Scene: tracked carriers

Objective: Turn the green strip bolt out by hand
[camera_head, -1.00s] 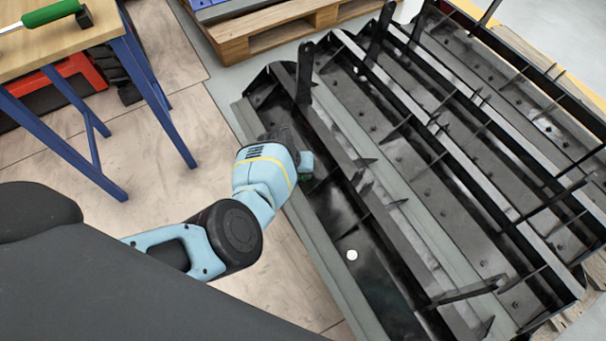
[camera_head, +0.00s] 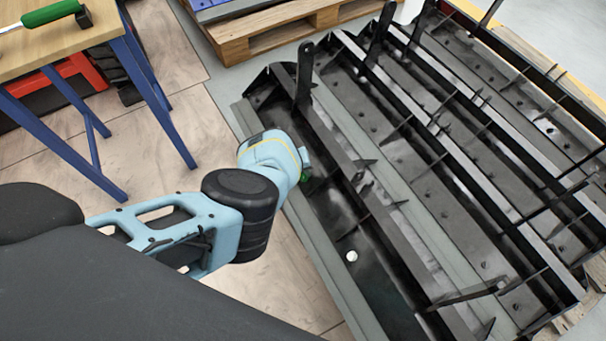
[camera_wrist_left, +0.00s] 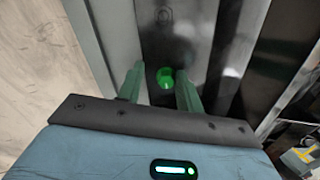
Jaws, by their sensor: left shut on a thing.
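The green strip bolt (camera_wrist_left: 166,76) shows in the left wrist view as a small green head on the dark metal channel of the carrier. My left gripper (camera_wrist_left: 162,88) has its two green fingers on either side of the bolt, shut on it. In the head view, my left gripper (camera_head: 305,176) reaches down into the nearest channel of the black carrier (camera_head: 375,280); a little green shows there, and the wrist hides most of the fingers and the bolt. My right gripper is not in view.
A white round spot (camera_head: 352,256) lies in the same channel, nearer me. Upright ribs and arms stand along the carrier. A workbench (camera_head: 110,22) with a green-handled tool (camera_head: 50,14) is at the upper left. A wooden pallet (camera_head: 265,35) lies behind. The floor between is clear.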

